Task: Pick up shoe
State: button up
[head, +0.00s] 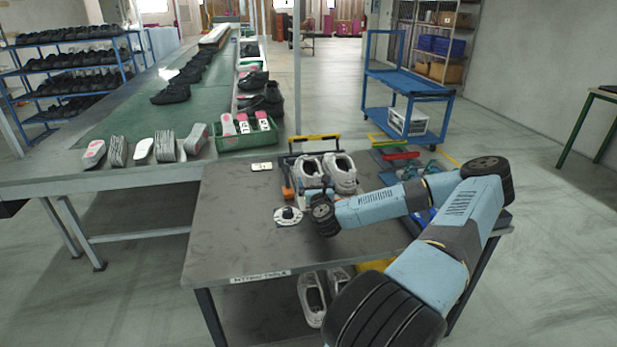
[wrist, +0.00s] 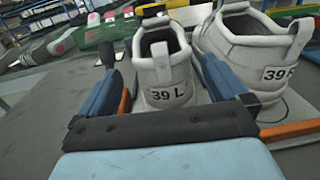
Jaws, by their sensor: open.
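A white shoe labelled 39 L (wrist: 166,80) stands upright, heel toward my gripper, in the wrist view; it also shows in the head view (head: 307,171). A second white shoe labelled 39 R (wrist: 255,48) stands close on its right, and it also shows in the head view (head: 342,173). My gripper (wrist: 158,70) is open, with one blue finger on each side of the 39 L heel. The right finger lies in the gap between the shoes. I cannot tell whether the fingers touch the shoe. In the head view my wrist partly hides the gripper.
The shoes are on a dark table (head: 235,220) by a frame with a yellow top bar (head: 316,138). More white shoes (head: 312,298) sit on the shelf below. A green tray (head: 246,140) and several shoes stand on the conveyor behind. The table's left part is mostly clear.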

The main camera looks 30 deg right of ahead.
jog(key=shift+x, duration=2.5)
jog(key=shift+d+r, duration=0.1)
jog(key=shift+c, duration=0.5)
jog(key=c, duration=1.3)
